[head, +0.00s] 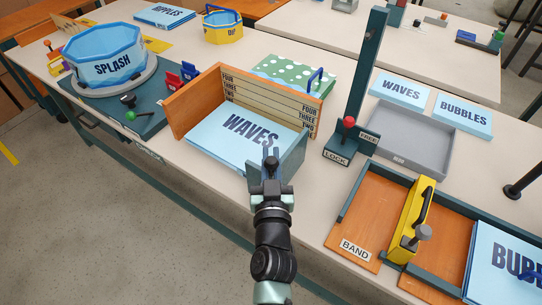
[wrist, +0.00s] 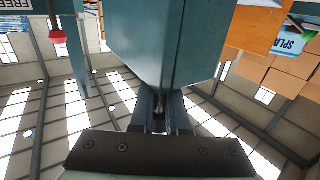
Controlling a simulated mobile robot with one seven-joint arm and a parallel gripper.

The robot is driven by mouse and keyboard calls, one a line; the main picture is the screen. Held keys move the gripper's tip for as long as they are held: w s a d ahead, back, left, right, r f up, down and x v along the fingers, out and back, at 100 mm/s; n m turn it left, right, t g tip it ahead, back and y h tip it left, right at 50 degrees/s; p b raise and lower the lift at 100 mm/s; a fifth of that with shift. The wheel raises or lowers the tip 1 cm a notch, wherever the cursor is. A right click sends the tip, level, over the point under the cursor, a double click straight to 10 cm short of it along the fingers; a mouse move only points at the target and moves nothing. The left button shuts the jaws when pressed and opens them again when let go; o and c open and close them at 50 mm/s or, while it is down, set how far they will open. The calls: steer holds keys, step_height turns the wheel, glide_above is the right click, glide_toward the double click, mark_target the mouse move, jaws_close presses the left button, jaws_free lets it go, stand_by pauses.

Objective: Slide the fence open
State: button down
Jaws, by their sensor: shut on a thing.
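The teal fence (head: 291,160) is an upright plate at the right end of an orange stand (head: 190,106) with a scale marked FOUR, THREE, TWO. A light blue WAVES sheet (head: 225,147) lies in the stand, its right edge close to the fence. My gripper (head: 270,163) is at the front end of the fence, shut on it. In the wrist view the fence (wrist: 165,45) fills the upper middle, its lower end between my gripper's fingers (wrist: 160,105). The exact contact of the fingertips is dark and partly hidden.
A teal post with a red knob (head: 349,122) and LOCK and FREE labels stands right of the fence. A grey tray (head: 405,138) and a yellow-handled BAND jig (head: 408,215) lie further right. A SPLASH basin (head: 108,55) stands at left.

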steer(key=shift+r, duration=0.3)
steer(key=shift+s+d+f+b, duration=0.15)
steer(key=shift+s+b, duration=0.15)
steer(key=shift+s, duration=0.25)
steer(key=shift+s+d+b, duration=0.1)
steer(key=shift+s+b, duration=0.15)
steer(key=shift+s, duration=0.25)
steer(key=shift+s+d+r, duration=0.15)
steer(key=shift+s+r, duration=0.1)
steer(key=shift+w, duration=0.1)
steer(key=c, duration=1)
jaws_free()
steer(key=shift+f, duration=0.1)
steer(key=shift+o, duration=0.4)
steer(key=shift+f, duration=0.1)
steer(key=shift+f, duration=0.1)
